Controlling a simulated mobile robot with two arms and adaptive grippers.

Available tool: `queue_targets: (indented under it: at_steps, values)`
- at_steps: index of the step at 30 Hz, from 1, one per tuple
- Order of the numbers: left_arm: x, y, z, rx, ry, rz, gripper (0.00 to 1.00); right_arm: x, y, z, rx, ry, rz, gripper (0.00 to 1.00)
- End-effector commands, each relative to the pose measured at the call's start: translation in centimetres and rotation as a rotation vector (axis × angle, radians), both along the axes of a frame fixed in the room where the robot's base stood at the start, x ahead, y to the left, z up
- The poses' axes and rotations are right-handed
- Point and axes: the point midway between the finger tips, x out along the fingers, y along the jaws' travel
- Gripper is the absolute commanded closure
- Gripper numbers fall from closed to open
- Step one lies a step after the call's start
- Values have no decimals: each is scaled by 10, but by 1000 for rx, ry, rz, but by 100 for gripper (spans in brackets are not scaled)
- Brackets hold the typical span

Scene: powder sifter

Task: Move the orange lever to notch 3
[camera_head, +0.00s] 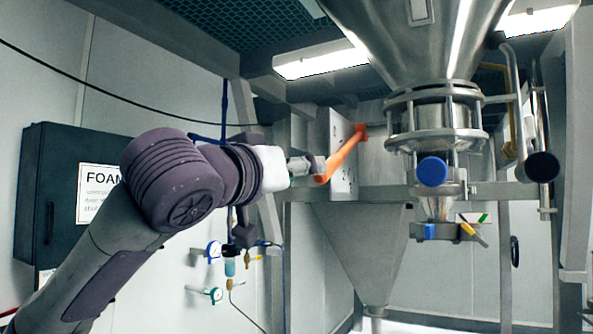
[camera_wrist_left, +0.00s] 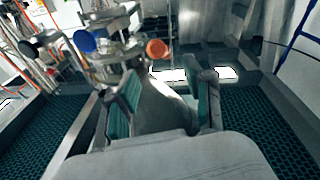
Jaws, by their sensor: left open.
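The orange lever (camera_head: 342,156) slants from an upper-right pivot on a grey plate (camera_head: 341,125) down to its lower-left end. My left gripper (camera_head: 319,166) is beside that lower end in the head view; contact cannot be told there. In the left wrist view the fingers of my left gripper (camera_wrist_left: 165,98) are spread apart, with nothing gripped between them. The round orange end of the lever (camera_wrist_left: 157,48) shows beyond the fingertips, between them in the picture. Small dark marks show on the plate, but notch numbers are not readable. My right gripper is not in view.
A large steel hopper (camera_head: 415,40) hangs above a clamped sifter outlet with a blue round knob (camera_head: 432,171). A grey funnel (camera_head: 362,245) is below the lever. A black cabinet (camera_head: 60,190) is on the left wall. Gauges (camera_head: 213,251) and hoses hang below my arm.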

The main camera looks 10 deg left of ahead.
Motion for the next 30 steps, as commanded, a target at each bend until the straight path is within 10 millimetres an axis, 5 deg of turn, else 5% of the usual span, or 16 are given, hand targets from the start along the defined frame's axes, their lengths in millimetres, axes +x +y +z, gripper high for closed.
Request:
queue_targets:
  at_steps: [8,18,30]
  values:
    - [-2,1,0,-1,0,0,48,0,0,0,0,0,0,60]
    - [-33,1,33,-13,-90,-4,100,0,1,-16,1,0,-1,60]
    - [-30,23,50,-39,-90,20,100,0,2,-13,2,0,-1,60]
